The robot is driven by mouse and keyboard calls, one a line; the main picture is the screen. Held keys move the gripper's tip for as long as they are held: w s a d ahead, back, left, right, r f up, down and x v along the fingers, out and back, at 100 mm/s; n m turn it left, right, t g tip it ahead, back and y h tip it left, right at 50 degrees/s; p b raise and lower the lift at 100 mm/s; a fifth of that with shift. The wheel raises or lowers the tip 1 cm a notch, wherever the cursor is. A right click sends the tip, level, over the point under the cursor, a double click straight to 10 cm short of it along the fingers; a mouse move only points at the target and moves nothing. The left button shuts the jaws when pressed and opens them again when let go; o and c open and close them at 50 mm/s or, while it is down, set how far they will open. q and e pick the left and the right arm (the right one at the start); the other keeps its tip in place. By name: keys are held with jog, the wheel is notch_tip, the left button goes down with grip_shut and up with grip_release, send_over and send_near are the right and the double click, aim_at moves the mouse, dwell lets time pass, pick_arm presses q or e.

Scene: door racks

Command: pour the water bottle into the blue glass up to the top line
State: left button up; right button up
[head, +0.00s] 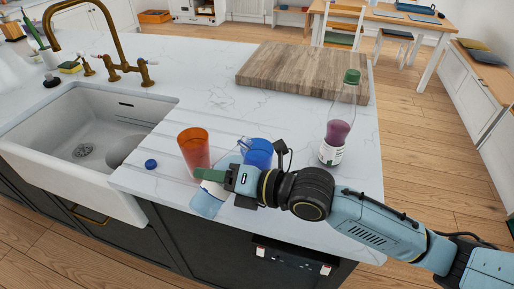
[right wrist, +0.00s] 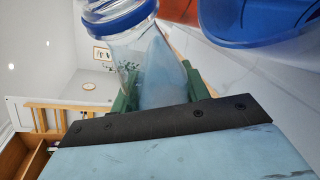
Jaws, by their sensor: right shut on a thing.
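The clear water bottle (head: 207,204), with pale blue water in it, is held tilted at the counter's front edge. My right gripper (head: 214,178) is shut around it; its green fingers also show in the right wrist view, on both sides of the bottle (right wrist: 150,60). A blue band circles the bottle there. The blue glass (head: 258,153) stands upright on the counter just beyond the gripper, partly hidden by it; its rim (right wrist: 250,25) shows in the right wrist view. I cannot make out the glass's lines, its water level or any stream. My left gripper is not in view.
An orange glass (head: 194,148) stands left of the blue one. A blue cap (head: 151,164) lies on the counter near the sink (head: 62,125). A bottle with purple liquid (head: 336,135) stands to the right, before a wooden board (head: 290,70).

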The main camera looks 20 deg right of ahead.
jog(key=shift+s+a+r+m+y+p, duration=0.15)
jog(key=shift+r+m+y, duration=0.2)
jog(key=shift+r+m, duration=0.25)
jog(key=shift+s+a+r+m+y+p, duration=0.15)
jog(key=shift+r+m+y, duration=0.2)
jog(key=shift+r+m, duration=0.2)
dwell(1.1)
jog(key=shift+w+d+r+m+b, duration=0.15)
jog(key=shift+r+m+b, duration=0.1)
jog(key=shift+r+m, duration=0.15)
jog(key=shift+w+d+r+m+b, duration=0.15)
jog(key=shift+r+m+b, duration=0.1)
jog(key=shift+r, duration=0.15)
dwell(1.1)
jog(key=shift+r+m+y, duration=0.6)
jog(key=shift+m, duration=0.1)
dwell(1.7)
jog(key=n, duration=0.1)
jog(key=f+p, duration=0.1)
jog(key=f+n+h, duration=0.1)
jog(key=shift+s+a+f+n, duration=0.25)
jog(key=shift+a+n, duration=0.05)
jog(key=shift+a, duration=0.05)
jog(key=shift+w+d+f+n+h+b, duration=0.15)
jog(key=shift+f+n+h+b, duration=0.15)
jog(key=shift+f+n, duration=0.35)
jog(key=shift+d+f+h, duration=0.15)
jog(key=shift+f+h, duration=0.15)
